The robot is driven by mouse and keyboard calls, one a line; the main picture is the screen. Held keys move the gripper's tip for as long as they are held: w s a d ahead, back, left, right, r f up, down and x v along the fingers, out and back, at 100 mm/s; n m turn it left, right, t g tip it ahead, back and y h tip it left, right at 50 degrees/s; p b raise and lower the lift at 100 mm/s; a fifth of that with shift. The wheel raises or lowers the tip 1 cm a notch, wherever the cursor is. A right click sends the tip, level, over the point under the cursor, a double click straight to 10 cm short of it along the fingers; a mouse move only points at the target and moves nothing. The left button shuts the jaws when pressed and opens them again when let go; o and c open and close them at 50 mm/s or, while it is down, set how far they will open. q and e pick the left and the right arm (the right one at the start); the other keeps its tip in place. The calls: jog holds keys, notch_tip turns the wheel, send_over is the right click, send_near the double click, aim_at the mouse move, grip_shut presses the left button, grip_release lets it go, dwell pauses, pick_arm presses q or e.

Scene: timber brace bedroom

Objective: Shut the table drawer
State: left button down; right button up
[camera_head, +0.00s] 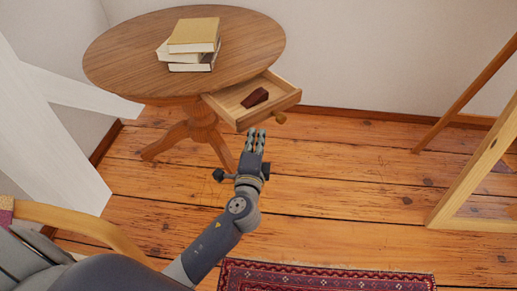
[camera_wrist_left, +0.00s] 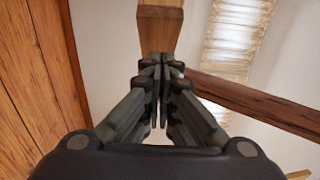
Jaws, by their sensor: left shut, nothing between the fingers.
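The round wooden table (camera_head: 120,62) stands at the upper left in the head view. Its drawer (camera_head: 277,105) is pulled out toward the lower right, with a small round knob (camera_head: 280,117) on its front. A dark red-brown object (camera_head: 255,98) lies inside the drawer. My left gripper (camera_head: 255,136) is shut and empty, just below and in front of the drawer in the picture. In the left wrist view its closed fingers (camera_wrist_left: 161,70) point toward a wooden piece (camera_wrist_left: 160,25), which I cannot identify for sure. My right gripper is not in view.
A stack of books (camera_head: 192,50) sits on the tabletop. A wooden frame (camera_head: 470,170) stands at the right, and a white slanted post (camera_head: 55,120) at the left. A patterned red rug (camera_head: 320,275) lies in front. The plank floor between is clear.

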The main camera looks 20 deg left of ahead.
aim_at(218, 108)
pick_arm(q)
jog(key=shift+w+a, duration=0.25)
jog(key=shift+a, duration=0.25)
jog(key=shift+w+a, duration=0.25)
jog(key=shift+a, duration=0.25)
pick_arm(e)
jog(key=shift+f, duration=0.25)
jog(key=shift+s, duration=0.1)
pick_arm(q)
jog(key=shift+a, duration=0.1)
jog(key=w+a, duration=0.1)
jog(key=a, duration=0.2)
jog(key=w+a, duration=0.2)
jog(key=a, duration=0.1)
jog(key=w+a, duration=0.2)
jog(key=shift+a, duration=0.4)
jog(key=a, duration=0.1)
jog(key=w+a, duration=0.1)
jog(key=a, duration=0.1)
jog(key=w+a, duration=0.1)
jog(key=shift+w+a, duration=0.25)
jog(key=shift+a, duration=0.05)
jog(key=shift+w+a+b, duration=0.3)
jog(key=shift+w+a, duration=0.05)
jog(key=shift+a, duration=0.2)
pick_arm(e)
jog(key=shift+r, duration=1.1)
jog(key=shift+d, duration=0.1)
